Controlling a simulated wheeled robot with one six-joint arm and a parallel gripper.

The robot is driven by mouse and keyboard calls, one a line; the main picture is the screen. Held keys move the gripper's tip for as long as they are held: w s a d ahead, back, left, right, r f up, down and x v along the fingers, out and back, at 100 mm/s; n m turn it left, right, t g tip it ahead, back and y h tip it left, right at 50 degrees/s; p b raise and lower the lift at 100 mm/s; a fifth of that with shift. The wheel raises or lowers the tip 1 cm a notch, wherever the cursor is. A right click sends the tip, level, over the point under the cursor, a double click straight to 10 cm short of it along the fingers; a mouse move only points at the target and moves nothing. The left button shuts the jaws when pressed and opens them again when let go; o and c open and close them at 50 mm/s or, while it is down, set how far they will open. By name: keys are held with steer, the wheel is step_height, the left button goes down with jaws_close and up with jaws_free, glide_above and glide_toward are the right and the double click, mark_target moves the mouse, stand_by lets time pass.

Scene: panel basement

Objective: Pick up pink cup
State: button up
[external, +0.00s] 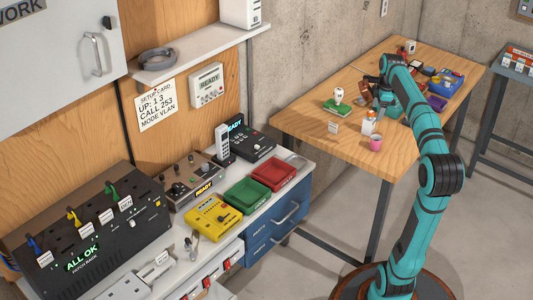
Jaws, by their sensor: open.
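The pink cup (376,143) stands upright on the wooden table (320,110), close to its front edge. My teal arm rises from its round base at the lower right and reaches over the table. My gripper (372,104) is over the middle of the table, beyond the cup and apart from it. Its jaws are open but small and partly hidden by the arm and the clutter around them. I cannot tell what lies directly between the fingers.
A blue bin (447,82) and other clutter fill the right back. The front left tabletop is clear.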

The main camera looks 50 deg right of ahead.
steer(key=s+d+y, duration=0.1)
steer(key=s+d, duration=0.1)
steer(key=d, duration=0.1)
glide_toward(376, 142)
steer(key=shift+n+g, duration=0.4)
steer(key=w+f, duration=0.1)
steer(key=f, duration=0.1)
steer(key=d+f, duration=0.1)
steer(key=f, duration=0.1)
steer(key=w+d+f, duration=0.1)
steer(key=f, duration=0.1)
steer(key=shift+w+f, duration=0.1)
steer(key=shift+w, duration=0.3)
steer(key=shift+a+f, duration=0.15)
steer(key=shift+f, duration=1.2)
steer(key=shift+a+f, duration=0.2)
steer(key=shift+f, duration=1.1)
steer(key=c, duration=1)
